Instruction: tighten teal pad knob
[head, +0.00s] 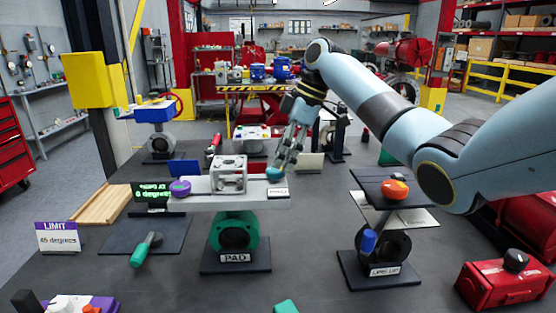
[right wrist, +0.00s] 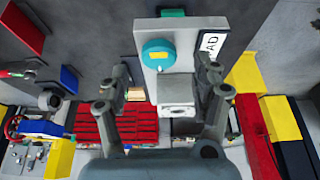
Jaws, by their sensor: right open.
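The teal knob (head: 274,173) sits on the right end of a grey bar on top of the valve marked PAD (head: 236,232). My right gripper (head: 280,163) is just above the knob, pointing down. In the right wrist view its fingers (right wrist: 160,72) are apart and empty, with the knob a little past the gap between them. I cannot tell whether a finger touches it. My left gripper is not in view.
A grey open frame block (head: 229,174) and a purple knob (head: 180,187) stand on the same bar, left of the teal knob. A second valve with an orange knob (head: 395,189) stands at right. A sign reading 45 degrees (head: 58,238) stands at left.

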